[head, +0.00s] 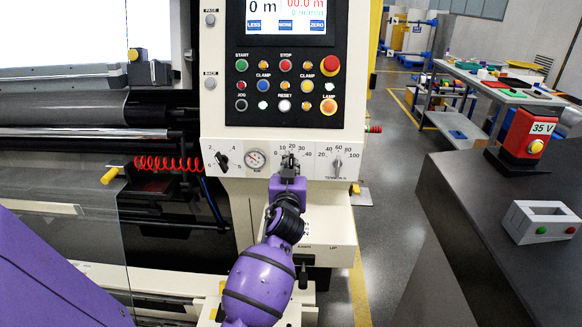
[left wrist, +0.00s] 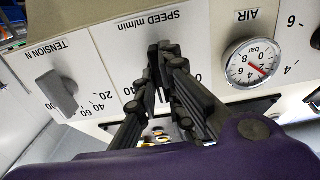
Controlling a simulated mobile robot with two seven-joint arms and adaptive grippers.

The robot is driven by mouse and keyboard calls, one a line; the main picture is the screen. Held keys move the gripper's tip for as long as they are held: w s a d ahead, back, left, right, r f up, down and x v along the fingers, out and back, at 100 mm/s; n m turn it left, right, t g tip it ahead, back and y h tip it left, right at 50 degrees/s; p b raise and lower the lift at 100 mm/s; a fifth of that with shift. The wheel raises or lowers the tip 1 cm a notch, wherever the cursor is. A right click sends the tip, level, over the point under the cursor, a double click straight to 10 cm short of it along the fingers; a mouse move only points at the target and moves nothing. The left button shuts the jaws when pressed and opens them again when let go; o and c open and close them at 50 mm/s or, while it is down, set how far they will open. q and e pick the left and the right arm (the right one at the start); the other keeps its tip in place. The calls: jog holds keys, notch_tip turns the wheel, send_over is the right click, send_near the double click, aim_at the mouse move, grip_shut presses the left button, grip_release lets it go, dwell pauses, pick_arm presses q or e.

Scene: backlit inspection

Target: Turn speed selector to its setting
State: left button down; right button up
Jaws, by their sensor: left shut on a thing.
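In the left wrist view, the picture is turned over; the two dark fingers (left wrist: 160,62) close together below the "SPEED m/min" label (left wrist: 158,22). The knob's pointer is hidden, so its setting cannot be read. My right gripper is in neither view.
An air gauge (head: 255,158) and a black knob (head: 222,159) sit left of the dial. The grey tension knob (head: 337,162) sits close on its right; it also shows in the left wrist view (left wrist: 58,95). Buttons (head: 284,84) are above. A dark bench (head: 470,215) stands right.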

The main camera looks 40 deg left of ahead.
pick_arm(q)
jog(key=c, duration=1.9)
grip_release()
jog(key=shift+o, duration=0.2)
jog(key=shift+s+d, duration=0.1)
jog(key=v, duration=1.1)
jog(key=shift+s, duration=0.4)
jog(key=shift+d, duration=0.15)
